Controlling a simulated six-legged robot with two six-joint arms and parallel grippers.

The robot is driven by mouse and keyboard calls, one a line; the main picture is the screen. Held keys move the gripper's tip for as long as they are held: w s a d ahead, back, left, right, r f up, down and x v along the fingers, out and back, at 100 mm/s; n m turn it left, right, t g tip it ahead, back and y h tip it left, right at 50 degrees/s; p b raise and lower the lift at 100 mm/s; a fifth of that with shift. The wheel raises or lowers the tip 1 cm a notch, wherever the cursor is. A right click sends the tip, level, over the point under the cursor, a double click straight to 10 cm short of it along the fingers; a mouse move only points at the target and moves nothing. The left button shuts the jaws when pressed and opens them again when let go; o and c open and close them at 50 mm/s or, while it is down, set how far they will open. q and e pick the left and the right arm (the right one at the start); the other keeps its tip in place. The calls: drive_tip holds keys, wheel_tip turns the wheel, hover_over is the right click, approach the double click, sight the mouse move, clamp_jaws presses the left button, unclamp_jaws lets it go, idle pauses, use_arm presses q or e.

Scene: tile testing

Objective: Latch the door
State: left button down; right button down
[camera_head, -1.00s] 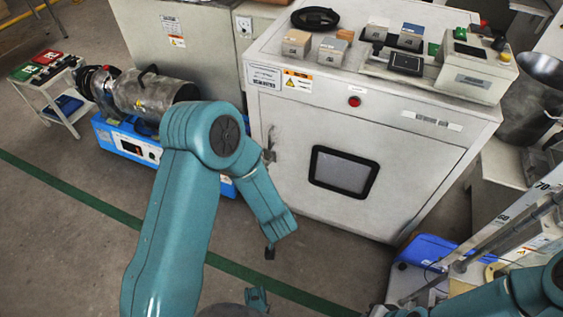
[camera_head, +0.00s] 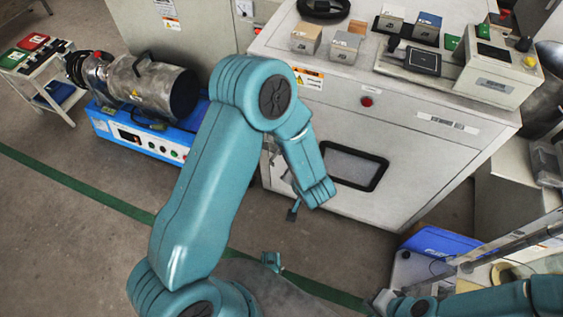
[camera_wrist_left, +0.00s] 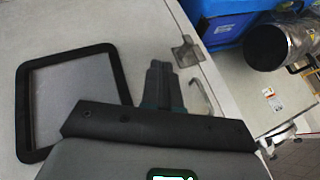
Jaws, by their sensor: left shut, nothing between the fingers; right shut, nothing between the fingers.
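The white cabinet's door (camera_head: 300,195) has a dark-framed window (camera_head: 353,165) and looks flush with the cabinet, though I cannot tell whether it is fully shut. In the left wrist view the door (camera_wrist_left: 120,22) fills the left, with a metal latch plate (camera_wrist_left: 187,54) at its edge and a pale handle (camera_wrist_left: 208,97) beside it. My left gripper (camera_wrist_left: 158,70) is shut and empty, over the door between window and latch. In the head view my left forearm hides part of the door edge. My right gripper (camera_head: 380,300) is shut at the bottom, away from the door.
Sample blocks (camera_head: 345,47) and a bench instrument (camera_head: 490,75) stand on the cabinet top. A blue unit with a metal cylinder (camera_head: 150,88) is left of the cabinet. A blue-and-white box (camera_head: 440,245) stands right. Open floor (camera_head: 80,230) lies front left.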

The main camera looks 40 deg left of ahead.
use_arm(q)
drive_tip(key=shift+s, duration=0.1)
drive_tip(key=w+a+f+b, duration=0.4)
drive_tip(key=a+f+b, duration=0.2)
drive_tip(key=a+f, duration=0.2)
drive_tip(key=shift+a, duration=0.25)
drive_tip(key=shift+a, duration=0.1)
idle(0.5)
